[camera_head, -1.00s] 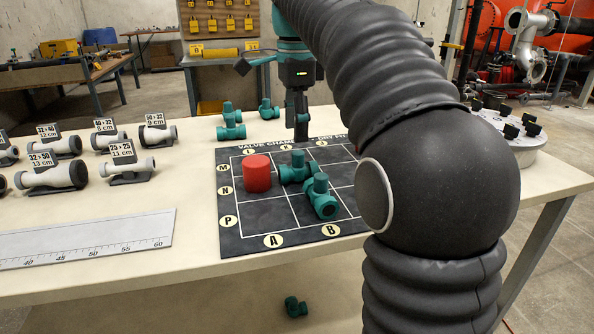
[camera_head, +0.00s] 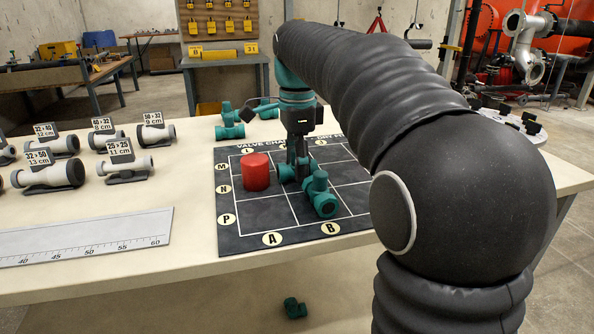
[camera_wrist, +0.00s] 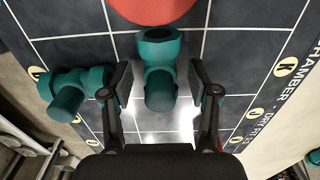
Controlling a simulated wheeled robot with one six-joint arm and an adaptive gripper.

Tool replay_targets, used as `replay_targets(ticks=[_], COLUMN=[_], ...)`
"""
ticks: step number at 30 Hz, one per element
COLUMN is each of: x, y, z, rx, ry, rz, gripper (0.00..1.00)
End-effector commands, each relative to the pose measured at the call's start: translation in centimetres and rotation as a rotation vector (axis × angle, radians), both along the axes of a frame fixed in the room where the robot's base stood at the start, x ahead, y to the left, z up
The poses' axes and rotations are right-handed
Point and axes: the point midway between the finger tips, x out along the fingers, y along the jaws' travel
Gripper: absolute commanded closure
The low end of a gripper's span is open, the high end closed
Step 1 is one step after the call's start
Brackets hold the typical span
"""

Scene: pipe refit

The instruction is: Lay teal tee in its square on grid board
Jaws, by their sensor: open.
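My gripper (camera_head: 298,172) is open and pointing down over the middle of the grid board (camera_head: 245,238). In the wrist view, its fingers (camera_wrist: 160,92) stand on either side of a teal tee (camera_wrist: 160,72), with gaps showing. In the head view this tee (camera_head: 285,173) is partly hidden behind the gripper. A second teal tee (camera_head: 320,196) lies on the board toward its near side, with one branch pointing up; in the wrist view it also shows (camera_wrist: 70,92) left of the fingers. Whether either tee sits wholly inside one square is hard to tell.
A red cylinder (camera_head: 256,171) stands on the board left of the gripper. More teal fittings (camera_head: 230,124) stand behind the board. A ruler (camera_head: 85,238) and labelled grey fittings (camera_head: 48,174) lie to the left. A teal piece (camera_head: 294,307) shows below the table edge.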

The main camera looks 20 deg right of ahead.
Motion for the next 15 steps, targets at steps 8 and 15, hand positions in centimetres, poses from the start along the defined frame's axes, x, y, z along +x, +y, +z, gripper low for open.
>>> replay_targets(ticks=[8,15], x=[-0.01,-0.01], y=[0.00,0.01], z=[0.04,0.05], rx=[0.000,0.000], ry=[0.000,0.000], rz=[0.000,0.000], gripper=[0.87,1.00])
